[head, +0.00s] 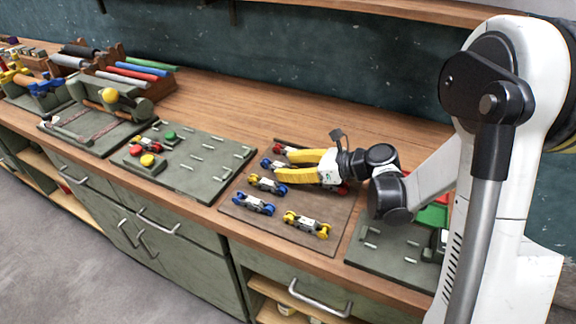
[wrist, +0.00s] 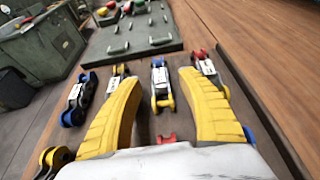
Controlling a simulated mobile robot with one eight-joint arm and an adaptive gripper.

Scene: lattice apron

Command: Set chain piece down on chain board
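My gripper (head: 282,167) is open and empty. Its two yellow fingers are spread low over the brown mat (head: 238,213), pointing left. In the wrist view a chain piece with a blue and a yellow end (wrist: 160,85) lies between the fingers, apart from both. Other chain pieces lie on the mat: one dark blue (head: 253,204), one yellow (head: 306,224), one yellow and blue (head: 267,184), and one red (wrist: 205,65) by the right finger. My fingers hide parts of some pieces.
Red (head: 140,150), green (head: 170,135) and yellow (head: 147,160) knobs stand on the chain board. Another grey-green board (head: 376,262) lies right of the mat. A rack with coloured rollers (head: 140,72) stands at the far left. Bare wood lies behind the chain board.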

